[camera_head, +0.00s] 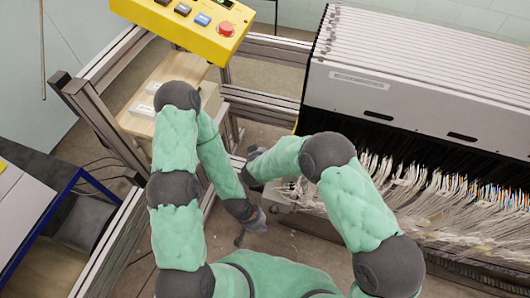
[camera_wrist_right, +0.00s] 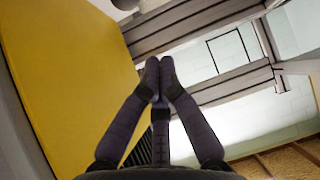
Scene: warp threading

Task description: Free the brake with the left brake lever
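I cannot make out the left brake lever in either view. My left gripper (camera_head: 251,229) hangs low in the middle of the head view, above the floor beside the loom frame. Its two dark fingers look spread apart, with nothing seen between them. My right gripper (camera_head: 252,154) is near the frame's cross rail in the head view, small and partly hidden by its own forearm. In the right wrist view its fingertips (camera_wrist_right: 160,78) meet, with nothing seen between them.
A yellow control box (camera_head: 190,27) with a red button (camera_head: 225,29) is at the top. Metal rails (camera_head: 105,125) stand at left. A large white-panelled unit (camera_head: 400,95) with many pale threads (camera_head: 440,195) fills the right. A yellow panel (camera_wrist_right: 75,75) is close in the right wrist view.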

